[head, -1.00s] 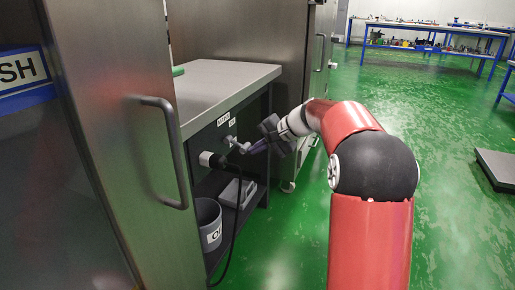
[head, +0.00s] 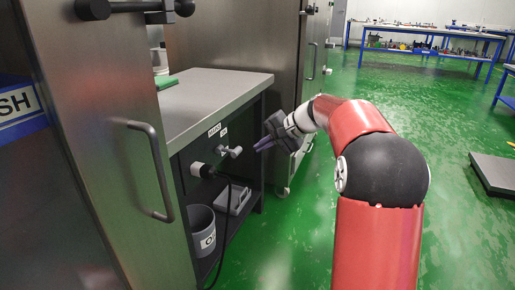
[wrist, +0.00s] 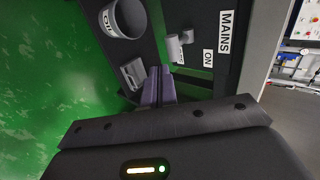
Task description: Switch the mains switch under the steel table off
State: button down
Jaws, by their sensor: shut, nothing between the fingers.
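The mains switch (head: 230,151) is a small pale grey lever on the dark panel under the steel table (head: 216,88). In the head view its bar lies close to level, tilted slightly. The MAINS label (head: 214,131) and ON label (head: 224,130) are just above it; the wrist view also shows the MAINS label (wrist: 225,32) and ON label (wrist: 208,58). My gripper (head: 258,148) is shut and empty, its purple fingers apart from the switch, to its right. In the wrist view the fingertips (wrist: 160,70) point toward the panel, beside pale fittings I cannot tell apart.
A pale plug (head: 198,170) with a hanging black cable sits left of and below the switch. A grey bucket (head: 201,238) and a grey box (head: 234,198) stand on the lower shelf. A steel door with a handle (head: 152,175) is at left.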

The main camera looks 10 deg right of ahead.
aim_at(239, 150)
jog(key=v, duration=0.8)
jog(key=shift+p, duration=0.45)
jog(key=shift+d, duration=0.1)
jog(key=shift+g+h, duration=0.3)
jog(key=shift+h, duration=0.1)
jog(key=r+p, duration=0.1)
jog(key=p, duration=0.2)
jog(key=a+r+p, duration=0.1)
jog(key=p, duration=0.2)
jog(key=r+p, duration=0.1)
jog(key=p, duration=0.2)
jog(key=shift+w+a+r, duration=0.35)
jog(key=shift+w+r, duration=0.05)
jog(key=shift+f, duration=0.1)
jog(key=x, duration=1.4)
jog(key=shift+p, duration=0.35)
